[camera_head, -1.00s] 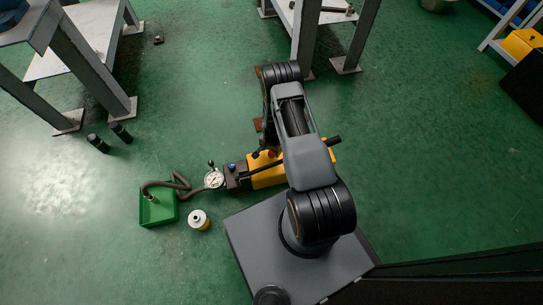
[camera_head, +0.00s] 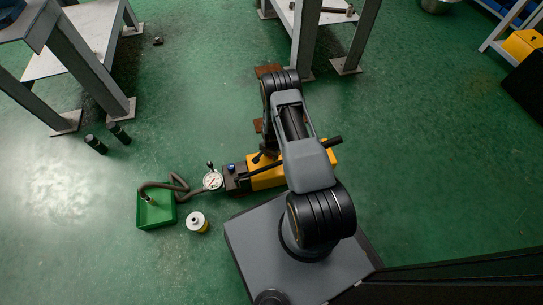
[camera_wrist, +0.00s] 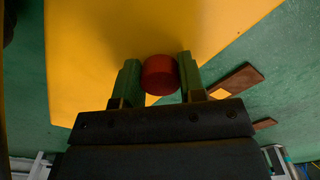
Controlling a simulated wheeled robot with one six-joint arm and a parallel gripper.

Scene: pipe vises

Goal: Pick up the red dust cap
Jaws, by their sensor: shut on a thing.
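The red dust cap (camera_wrist: 159,74) is a small red cylinder in the wrist view, between the two green fingers of my gripper (camera_wrist: 158,78). The fingers are shut on its sides. Behind it in the wrist view is the broad yellow face of the pump body (camera_wrist: 90,60); I cannot tell whether the cap touches it. In the head view the yellow pump (camera_head: 268,178) lies on the floor beside my base, and my arm hides the gripper and the cap.
A green tray (camera_head: 158,222) with a hose end, a round gauge (camera_head: 212,181) and a white-topped container (camera_head: 197,222) are left of my base. Brown wooden pieces (camera_wrist: 233,82) lie beyond the pump.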

